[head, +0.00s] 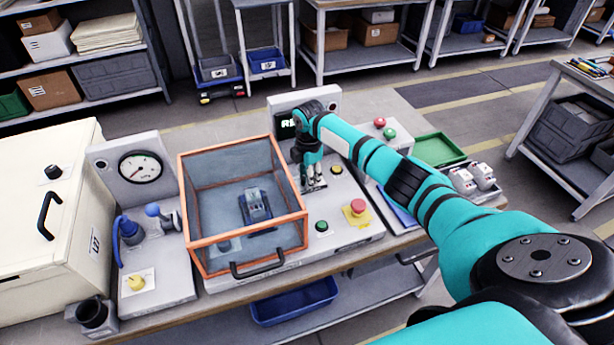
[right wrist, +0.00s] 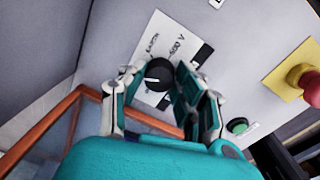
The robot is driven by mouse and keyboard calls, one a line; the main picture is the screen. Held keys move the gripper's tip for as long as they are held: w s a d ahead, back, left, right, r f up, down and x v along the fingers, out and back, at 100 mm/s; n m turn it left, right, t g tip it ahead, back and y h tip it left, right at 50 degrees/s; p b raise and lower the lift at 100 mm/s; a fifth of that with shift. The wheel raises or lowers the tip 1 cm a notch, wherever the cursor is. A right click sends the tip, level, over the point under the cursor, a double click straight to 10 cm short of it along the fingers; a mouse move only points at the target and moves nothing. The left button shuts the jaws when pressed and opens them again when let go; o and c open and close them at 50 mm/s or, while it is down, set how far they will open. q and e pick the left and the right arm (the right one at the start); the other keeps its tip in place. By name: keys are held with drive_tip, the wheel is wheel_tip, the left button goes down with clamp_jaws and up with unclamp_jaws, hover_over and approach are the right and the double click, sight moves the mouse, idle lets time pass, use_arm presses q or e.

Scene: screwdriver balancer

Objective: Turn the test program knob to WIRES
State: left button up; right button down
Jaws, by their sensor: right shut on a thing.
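The test program knob (right wrist: 158,74) is a round black knob on a white label plate in the right wrist view. The words EARTH and 500 V show beside it; I cannot read WIRES. My right gripper (head: 314,182) reaches down to the grey panel, right of the orange-framed box, in the head view. In the right wrist view its fingers (right wrist: 155,80) stand on both sides of the knob and are shut on it. The gripper hides the knob in the head view. My left gripper is not in view.
The orange-framed clear box (head: 187,215) stands close left of my right gripper. A green button (head: 321,226) and a red emergency stop (head: 358,206) on yellow lie in front of it. A small display panel (head: 327,103) stands behind. A green tray (head: 437,150) lies to the right.

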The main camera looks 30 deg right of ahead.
drive_tip(key=shift+w+r+n, duration=0.1)
drive_tip(key=shift+n, duration=0.4)
drive_tip(key=c, duration=1)
unclamp_jaws()
drive_tip(key=shift+o, duration=0.2)
wheel_tip(320, 180, up, 12)
drive_tip(key=shift+s, duration=0.35)
drive_tip(key=shift+d, duration=0.1)
